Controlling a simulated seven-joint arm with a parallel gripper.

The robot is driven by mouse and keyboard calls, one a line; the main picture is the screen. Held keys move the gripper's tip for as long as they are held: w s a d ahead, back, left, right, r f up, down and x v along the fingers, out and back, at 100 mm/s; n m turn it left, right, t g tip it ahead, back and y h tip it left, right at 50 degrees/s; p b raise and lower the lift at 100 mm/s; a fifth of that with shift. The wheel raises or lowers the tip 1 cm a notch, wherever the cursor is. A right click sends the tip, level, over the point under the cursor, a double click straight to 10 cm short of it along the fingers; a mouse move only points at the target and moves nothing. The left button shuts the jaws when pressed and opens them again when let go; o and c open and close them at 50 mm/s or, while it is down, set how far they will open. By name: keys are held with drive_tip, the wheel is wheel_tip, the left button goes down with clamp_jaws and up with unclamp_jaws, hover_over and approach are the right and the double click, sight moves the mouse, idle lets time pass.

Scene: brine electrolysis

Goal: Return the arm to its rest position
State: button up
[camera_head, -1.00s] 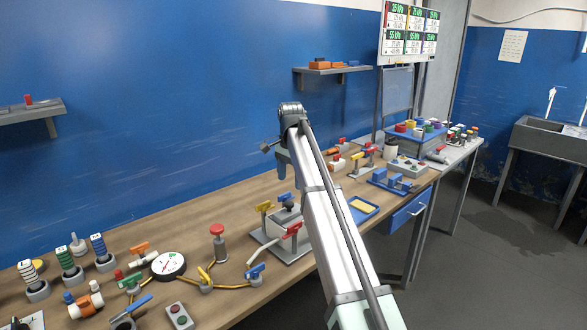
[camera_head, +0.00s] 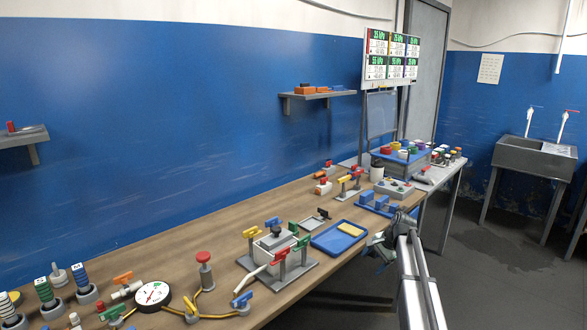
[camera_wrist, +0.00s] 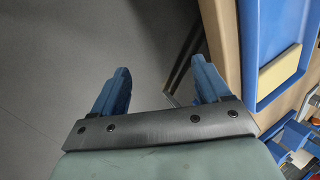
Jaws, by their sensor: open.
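My arm (camera_head: 415,275) reaches in from the bottom right of the head view, past the front edge of the table. My gripper (camera_wrist: 160,68) is open in the wrist view, with two blue fingers spread and nothing between them. Below the fingers is bare grey floor. In the head view the gripper end sits near the table's front edge, right of the blue tray (camera_head: 323,239) with a yellow block (camera_head: 350,229). The fingers are small there and partly hidden by the wrist.
The wooden table (camera_head: 215,230) holds a boxed unit with coloured valve handles (camera_head: 275,245), a round gauge (camera_head: 153,294) and a red-topped post (camera_head: 204,270). Blue fittings (camera_head: 380,200) stand close behind the arm. Open floor (camera_head: 490,275) lies to the right.

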drive_tip(key=s+a+f+n+g+h, duration=0.15)
drive_tip(key=s+a+f, duration=0.25)
drive_tip(key=s+f, duration=1.05)
drive_tip(key=s+a+f+n+g+y, duration=0.1)
drive_tip(key=s+a+f+n+g, duration=0.25)
drive_tip(key=s+f, duration=1.1)
drive_tip(key=s+a+f+n+g+h, duration=0.1)
drive_tip(key=s+f, duration=0.3)
drive_tip(key=s, duration=0.7)
drive_tip(key=s+a+f+n+g+h, duration=0.1)
drive_tip(key=s+f, duration=0.4)
drive_tip(key=s, duration=0.6)
drive_tip(key=s+a+f+n+g+h, duration=0.1)
drive_tip(key=s+a+f+n+g, duration=0.1)
drive_tip(key=s, duration=0.9)
wheel_tip(320, 180, down, 2)
drive_tip(key=n+g, duration=0.1)
drive_tip(key=n, duration=0.1)
drive_tip(key=shift+s+f+n, duration=0.25)
drive_tip(key=shift+s+n, duration=0.05)
drive_tip(key=shift+s, duration=0.1)
drive_tip(key=shift+c, duration=0.3)
